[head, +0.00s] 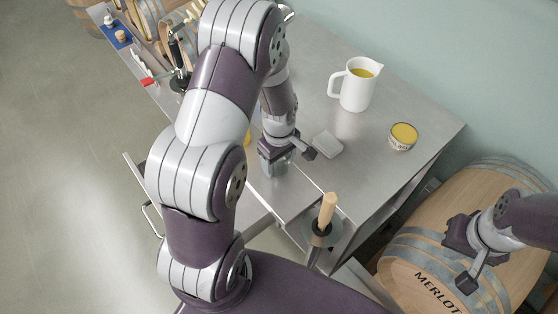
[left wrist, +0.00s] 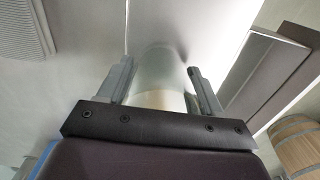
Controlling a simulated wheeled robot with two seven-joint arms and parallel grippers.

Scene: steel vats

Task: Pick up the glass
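The glass (left wrist: 160,78) is clear and stands upright between the two fingers of my left gripper in the left wrist view. Its lower part near the gripper bar looks pale. My left gripper (head: 288,151) is low over the front of the steel table in the head view, with its fingers spread on either side of the glass. In the head view the glass (head: 275,168) is mostly covered by the gripper. Any gap at the fingers is very narrow. My right gripper (head: 468,258) is open and empty in front of the barrel at the right.
A grey block (head: 327,144) lies just right of my left gripper. A white jug (head: 355,84) and a small bowl (head: 403,136) of yellow content stand farther right. A wooden-handled tool (head: 326,213) is at the front edge. A Merlot barrel (head: 425,268) lies at the lower right.

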